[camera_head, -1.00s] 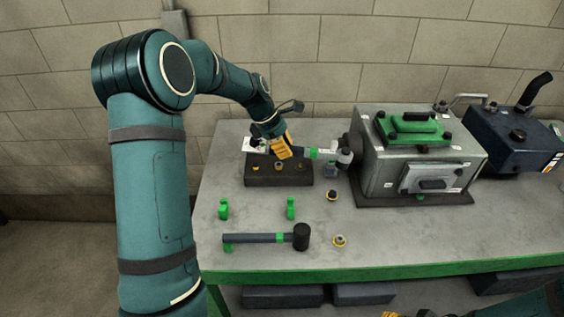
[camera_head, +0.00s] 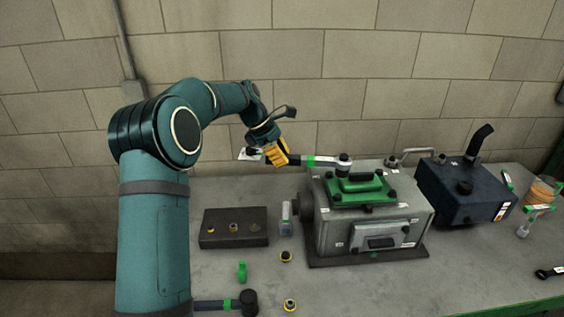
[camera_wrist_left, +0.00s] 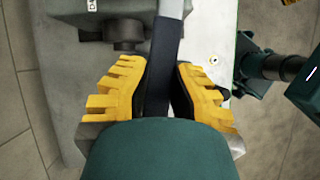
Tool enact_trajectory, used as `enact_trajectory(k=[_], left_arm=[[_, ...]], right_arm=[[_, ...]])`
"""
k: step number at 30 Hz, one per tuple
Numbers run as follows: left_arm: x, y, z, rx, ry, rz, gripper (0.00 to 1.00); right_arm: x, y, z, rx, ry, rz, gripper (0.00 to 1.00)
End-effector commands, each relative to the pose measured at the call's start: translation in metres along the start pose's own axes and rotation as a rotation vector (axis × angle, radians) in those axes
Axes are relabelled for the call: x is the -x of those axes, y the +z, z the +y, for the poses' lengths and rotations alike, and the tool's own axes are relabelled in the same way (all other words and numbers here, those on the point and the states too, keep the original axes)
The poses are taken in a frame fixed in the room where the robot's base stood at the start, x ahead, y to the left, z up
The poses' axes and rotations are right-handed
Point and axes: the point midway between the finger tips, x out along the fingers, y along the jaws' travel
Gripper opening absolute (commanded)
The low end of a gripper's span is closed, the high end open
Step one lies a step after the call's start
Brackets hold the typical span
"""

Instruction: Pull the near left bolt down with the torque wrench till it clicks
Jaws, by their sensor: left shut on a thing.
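My left gripper (camera_head: 281,154) is shut on the handle of the torque wrench (camera_head: 325,161), which has a dark bar and a green band. The wrench points right, and its black head (camera_head: 343,161) is at the far left corner of the green cover (camera_head: 358,184) on the grey engine block (camera_head: 345,228). I cannot tell whether the head touches a bolt there. The near left bolt (camera_head: 334,198) shows dark at the cover's front left corner, apart from the wrench head. In the left wrist view the yellow fingers (camera_wrist_left: 163,75) grip the dark handle (camera_wrist_left: 166,45). My right gripper is out of view.
A dark holder block (camera_head: 233,238) stands left of the engine. A bottle-like item (camera_head: 286,218), a green clip (camera_head: 242,271), a mallet (camera_head: 248,301) and yellow-ringed parts (camera_head: 286,256) lie nearby. A dark blue unit (camera_head: 465,195) stands right of the engine.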

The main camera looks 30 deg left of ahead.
Motion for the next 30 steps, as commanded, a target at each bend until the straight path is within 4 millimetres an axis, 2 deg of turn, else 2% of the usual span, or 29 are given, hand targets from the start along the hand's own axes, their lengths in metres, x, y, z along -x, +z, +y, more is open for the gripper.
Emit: enact_trajectory(k=[5,13,18,23,30], left_arm=[[0.0,0.001,-0.01,0.046,0.028,-0.002,0.0],[-0.008,0.001,-0.039,0.188,0.108,-0.001,0.0],[-0.018,0.003,-0.059,0.295,0.168,-0.001,0.0],[-0.032,0.005,-0.081,0.411,0.235,0.0,0.0],[-0.045,0.015,-0.103,0.552,0.313,0.006,0.0]], right_arm=[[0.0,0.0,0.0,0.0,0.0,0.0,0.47],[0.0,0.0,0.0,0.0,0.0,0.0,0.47],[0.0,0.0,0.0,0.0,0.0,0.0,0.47],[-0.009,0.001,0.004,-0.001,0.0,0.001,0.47],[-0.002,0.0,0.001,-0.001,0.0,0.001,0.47]])
